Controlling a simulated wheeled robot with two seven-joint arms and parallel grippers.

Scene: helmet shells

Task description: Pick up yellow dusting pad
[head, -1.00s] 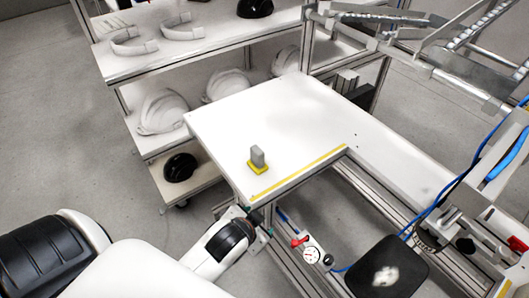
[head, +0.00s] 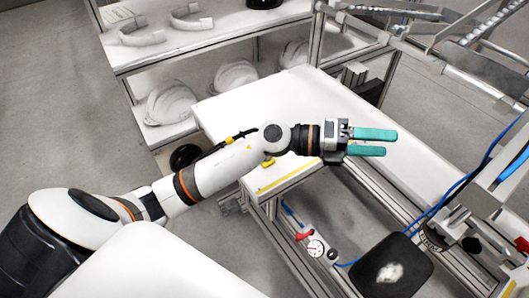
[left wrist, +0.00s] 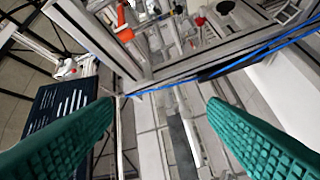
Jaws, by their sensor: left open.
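The yellow dusting pad (head: 268,161) is mostly hidden behind my left arm in the head view; only a small yellow bit shows below the arm on the white table (head: 228,108). My left gripper (head: 378,142) has teal fingers, is open and empty, and points right above the table's front right side, well to the right of the pad. In the left wrist view, the two teal fingers (left wrist: 160,125) stand wide apart with nothing between them. The pad does not show in that view. My right gripper is not in view.
A shelf (head: 160,54) with white helmet shells (head: 170,105) stands behind the table. A yellow strip (head: 288,178) runs along the table's front edge. A metal frame with blue cables (head: 455,188) stands at the right. A black pad (head: 392,264) sits at the lower right.

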